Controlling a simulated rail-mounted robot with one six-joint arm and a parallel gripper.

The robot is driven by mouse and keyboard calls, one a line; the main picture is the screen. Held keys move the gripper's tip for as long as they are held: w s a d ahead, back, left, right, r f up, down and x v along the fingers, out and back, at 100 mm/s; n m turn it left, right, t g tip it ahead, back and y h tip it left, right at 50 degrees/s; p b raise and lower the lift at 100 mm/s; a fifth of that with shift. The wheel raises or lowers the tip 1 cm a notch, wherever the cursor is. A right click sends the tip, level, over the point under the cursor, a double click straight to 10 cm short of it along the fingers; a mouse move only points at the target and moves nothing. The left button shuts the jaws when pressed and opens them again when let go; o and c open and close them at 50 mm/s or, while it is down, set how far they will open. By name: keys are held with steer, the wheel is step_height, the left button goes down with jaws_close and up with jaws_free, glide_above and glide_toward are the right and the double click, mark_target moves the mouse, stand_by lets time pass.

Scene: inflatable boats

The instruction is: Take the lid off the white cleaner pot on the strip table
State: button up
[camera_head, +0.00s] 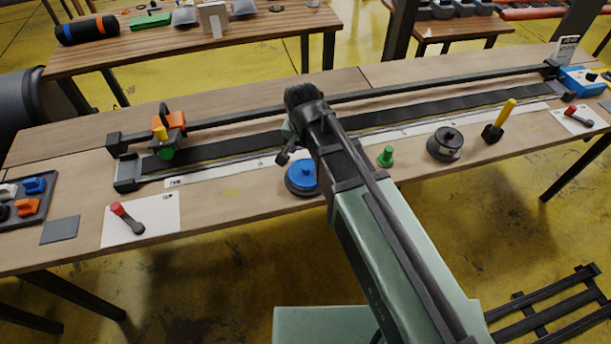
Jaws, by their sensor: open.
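The strip table (235,188) runs across the view with a long dark strip on it. A low round pot with a blue lid and knob (302,174) stands near the front edge, partly hidden by my arm. I cannot tell for sure which is the white cleaner pot. Both lids appear seated. My gripper (285,157) is open, mostly hidden behind my arm, just above and left of the blue-lidded pot. It appears empty.
A small green knobbed piece (386,156) stands between the pots, and a yellow-handled tool (499,121) stands right of them. A long rail (430,88) runs behind. A red-tipped tool (126,215) lies on a white sheet at left. A tray (12,222) sits far left.

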mark_target(306, 167)
steer(key=f+b, duration=0.4)
steer(key=f, duration=0.1)
steer(key=f+b, duration=0.2)
steer(key=f, duration=0.1)
steer(key=shift+w+d+f+b, duration=0.1)
steer(key=shift+w+f+b, duration=0.1)
steer(key=shift+w+b, duration=0.15)
steer(key=shift+r, duration=0.2)
steer(key=c, duration=1)
